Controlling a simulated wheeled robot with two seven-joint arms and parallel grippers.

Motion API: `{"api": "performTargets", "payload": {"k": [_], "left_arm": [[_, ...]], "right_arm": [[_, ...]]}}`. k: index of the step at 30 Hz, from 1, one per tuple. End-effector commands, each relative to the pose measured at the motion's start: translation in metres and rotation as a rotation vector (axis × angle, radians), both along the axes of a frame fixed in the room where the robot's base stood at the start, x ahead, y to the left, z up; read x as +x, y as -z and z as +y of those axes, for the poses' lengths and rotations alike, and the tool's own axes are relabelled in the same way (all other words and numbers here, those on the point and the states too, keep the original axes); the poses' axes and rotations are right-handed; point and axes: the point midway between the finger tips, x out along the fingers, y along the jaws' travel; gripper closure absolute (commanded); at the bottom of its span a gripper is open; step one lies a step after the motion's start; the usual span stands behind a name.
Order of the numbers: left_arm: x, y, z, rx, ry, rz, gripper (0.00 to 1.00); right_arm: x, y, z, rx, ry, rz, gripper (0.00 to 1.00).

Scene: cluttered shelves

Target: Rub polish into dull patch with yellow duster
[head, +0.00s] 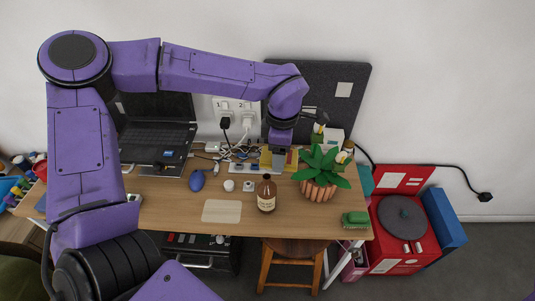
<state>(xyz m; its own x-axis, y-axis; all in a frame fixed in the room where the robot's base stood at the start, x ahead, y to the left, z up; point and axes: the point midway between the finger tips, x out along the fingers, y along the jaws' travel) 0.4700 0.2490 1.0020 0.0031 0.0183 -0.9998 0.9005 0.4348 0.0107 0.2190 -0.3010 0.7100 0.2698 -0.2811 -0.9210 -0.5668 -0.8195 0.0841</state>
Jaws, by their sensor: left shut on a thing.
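My left arm reaches across the desk from the left. Its gripper (279,165) points down at the back of the desk, shut on the yellow duster (265,158). Yellow shows on both sides of the fingers, which hide its middle. A pale, dull rectangular patch (221,211) lies on the front part of the wooden desk, to the left of and nearer than the gripper. A brown bottle with a pale label (267,196), possibly the polish, stands upright between patch and plant. My right gripper is out of view.
A potted plant (319,185) stands close right of the gripper. A laptop (157,137), blue mouse (197,181), small white items and a cabled power strip (246,168) crowd the desk's left and back. A green brush (355,219) sits at the right front corner.

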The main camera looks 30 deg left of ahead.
Motion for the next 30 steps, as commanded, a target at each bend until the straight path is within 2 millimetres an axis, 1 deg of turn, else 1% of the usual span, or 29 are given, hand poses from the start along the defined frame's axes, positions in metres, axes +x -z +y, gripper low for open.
{"api": "performTargets", "payload": {"k": [1, 2, 3, 5, 6, 9, 12, 15, 18, 20, 23, 30], "left_arm": [[-0.001, 0.002, 0.004, -0.003, -0.168, -0.005, 0.71], [-0.002, 0.001, 0.007, -0.004, -0.283, -0.008, 0.71], [-0.004, 0.001, 0.01, -0.005, -0.438, -0.009, 0.71], [-0.006, 0.0, 0.015, -0.007, -0.667, -0.013, 0.71], [-0.008, 0.0, 0.018, -0.009, -0.814, -0.013, 0.71], [-0.011, -0.001, 0.023, -0.015, -1.139, -0.014, 0.71], [-0.014, -0.002, 0.027, -0.016, -1.379, -0.012, 0.71], [-0.016, -0.003, 0.029, -0.017, -1.517, -0.011, 0.71], [-0.016, -0.001, 0.03, -0.016, -1.569, -0.01, 0.71], [-0.016, 0.002, 0.03, -0.016, -1.573, -0.01, 0.71], [-0.016, 0.011, 0.03, -0.016, -1.571, -0.01, 0.71], [-0.016, 0.042, 0.03, -0.016, -1.569, -0.011, 0.71]], "right_arm": [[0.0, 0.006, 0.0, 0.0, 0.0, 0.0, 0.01], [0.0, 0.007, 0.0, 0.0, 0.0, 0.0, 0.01], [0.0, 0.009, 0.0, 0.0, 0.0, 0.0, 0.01], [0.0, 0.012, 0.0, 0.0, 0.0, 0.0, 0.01], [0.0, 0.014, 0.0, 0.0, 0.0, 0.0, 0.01], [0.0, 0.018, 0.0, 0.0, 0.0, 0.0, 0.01], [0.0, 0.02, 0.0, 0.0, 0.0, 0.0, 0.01], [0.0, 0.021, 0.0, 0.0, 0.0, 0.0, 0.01], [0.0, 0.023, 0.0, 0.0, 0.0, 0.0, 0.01], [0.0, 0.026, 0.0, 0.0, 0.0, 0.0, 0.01], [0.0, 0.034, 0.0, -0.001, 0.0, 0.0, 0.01], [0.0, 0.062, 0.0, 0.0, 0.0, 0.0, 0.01]]}}
